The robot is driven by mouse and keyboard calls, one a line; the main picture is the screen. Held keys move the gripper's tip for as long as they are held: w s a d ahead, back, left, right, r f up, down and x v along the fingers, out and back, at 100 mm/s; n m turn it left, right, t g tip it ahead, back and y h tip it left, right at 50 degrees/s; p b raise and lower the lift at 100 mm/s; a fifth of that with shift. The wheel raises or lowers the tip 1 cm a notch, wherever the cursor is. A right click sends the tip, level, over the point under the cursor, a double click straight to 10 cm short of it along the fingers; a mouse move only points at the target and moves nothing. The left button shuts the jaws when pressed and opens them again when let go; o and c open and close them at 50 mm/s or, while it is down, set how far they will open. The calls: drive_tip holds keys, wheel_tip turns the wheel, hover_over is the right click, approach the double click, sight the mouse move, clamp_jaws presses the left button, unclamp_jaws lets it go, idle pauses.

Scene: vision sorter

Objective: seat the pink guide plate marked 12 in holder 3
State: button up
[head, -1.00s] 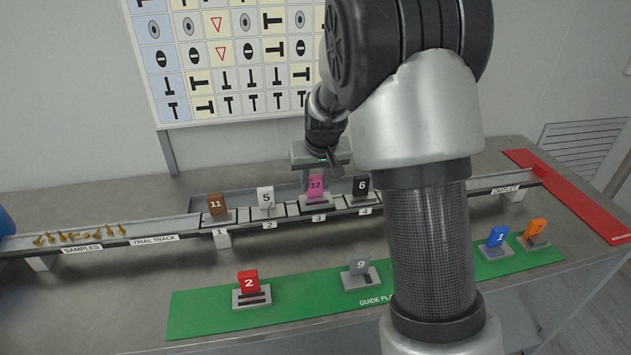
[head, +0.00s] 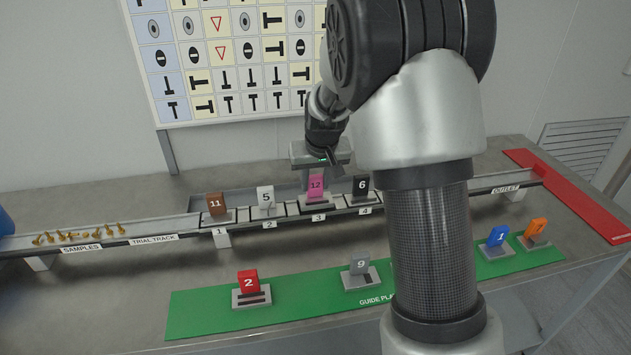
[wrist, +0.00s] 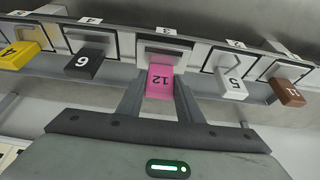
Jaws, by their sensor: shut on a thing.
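The pink guide plate marked 12 (head: 316,186) stands upright at holder 3, above the label 3 (head: 318,218) on the track. It also shows in the wrist view (wrist: 160,80), between the two fingers. My gripper (wrist: 158,100) is shut on the plate's pink block. In the head view my gripper (head: 317,180) comes down from behind and above the plate, and its fingers are partly hidden by it. The plate's grey base appears level with the neighbouring plates' bases. Whether it is fully down in the holder I cannot tell.
On the track, brown 11 (head: 216,203) and white 5 (head: 265,196) stand left of holder 3. Black 6 (head: 361,187) stands close on the right. Yellow 4 (wrist: 18,55) shows beyond it. Red 2 (head: 248,282), grey 9 (head: 360,264), blue 1 (head: 497,236) and an orange plate (head: 536,228) stand on the green mat (head: 200,318).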

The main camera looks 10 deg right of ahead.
drive_tip(key=shift+f+b, duration=0.7)
drive_tip(key=shift+f, duration=0.1)
idle(0.6)
drive_tip(key=o, duration=1.2)
drive_tip(key=shift+o, duration=0.6)
drive_tip(key=o, duration=0.4)
drive_tip(key=shift+r+p, duration=2.65)
drive_tip(key=shift+r, duration=1.35)
